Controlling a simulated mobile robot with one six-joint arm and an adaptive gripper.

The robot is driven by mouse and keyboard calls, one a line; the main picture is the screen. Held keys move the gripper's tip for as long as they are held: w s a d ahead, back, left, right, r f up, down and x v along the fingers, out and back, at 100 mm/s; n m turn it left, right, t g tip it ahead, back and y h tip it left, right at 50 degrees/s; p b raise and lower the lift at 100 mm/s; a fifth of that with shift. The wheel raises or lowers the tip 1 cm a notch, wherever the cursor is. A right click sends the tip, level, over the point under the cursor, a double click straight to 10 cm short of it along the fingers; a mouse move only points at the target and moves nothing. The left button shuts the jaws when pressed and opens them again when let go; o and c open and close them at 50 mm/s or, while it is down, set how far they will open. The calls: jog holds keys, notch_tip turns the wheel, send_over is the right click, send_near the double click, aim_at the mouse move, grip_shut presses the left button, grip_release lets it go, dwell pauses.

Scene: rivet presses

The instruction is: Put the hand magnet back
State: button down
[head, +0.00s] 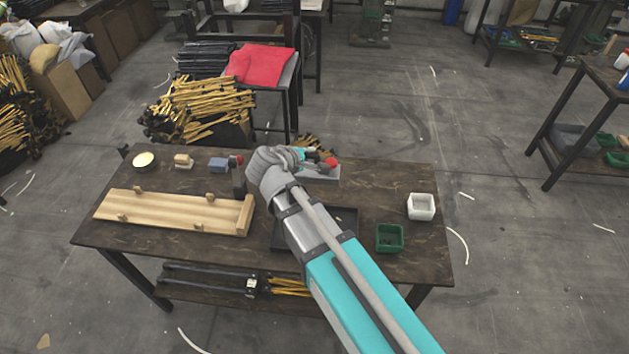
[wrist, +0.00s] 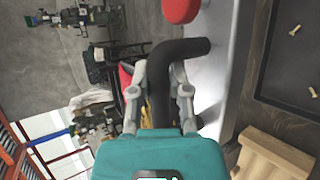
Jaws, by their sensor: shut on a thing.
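My gripper (wrist: 160,100) is shut, its two fingers on either side of a black bent piece (wrist: 180,50), which I take to be the hand magnet. The piece rises from between the fingers and bends right over a grey base. In the head view my gripper (head: 287,158) is at the back middle of the bench, and my wrist hides most of what it holds. The grey base (head: 322,174) carries a red knob (head: 331,162), which also shows in the wrist view (wrist: 180,10). I cannot tell whether the held piece touches the base.
A dark tray (head: 345,212) with small rivets lies partly under my arm. A wooden fixture board (head: 165,212) lies left. A green bin (head: 389,238) and a white bin (head: 421,207) stand right. A blue block (head: 218,165) and a dark upright piece (head: 239,180) stand left of my gripper.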

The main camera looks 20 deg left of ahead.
aim_at(334, 166)
jog(key=shift+s, duration=0.1)
jog(key=shift+d+f+b, duration=0.25)
jog(key=shift+f+b, duration=0.05)
jog(key=w+d+f+b, duration=0.1)
jog(key=d, duration=0.1)
jog(key=w+d+f+b, duration=0.1)
jog(key=d+f+b, duration=0.2)
jog(key=d, duration=0.1)
jog(key=shift+w+f+b, duration=0.15)
jog(key=shift+w+b, duration=0.15)
jog(key=shift+w, duration=0.1)
jog(key=shift+a, duration=0.1)
jog(key=w+a+f+b, duration=0.8)
jog(key=w+f+b, duration=0.1)
jog(key=w, duration=0.1)
jog(key=shift+a, duration=0.15)
jog(key=shift+w, duration=0.1)
dwell(0.4)
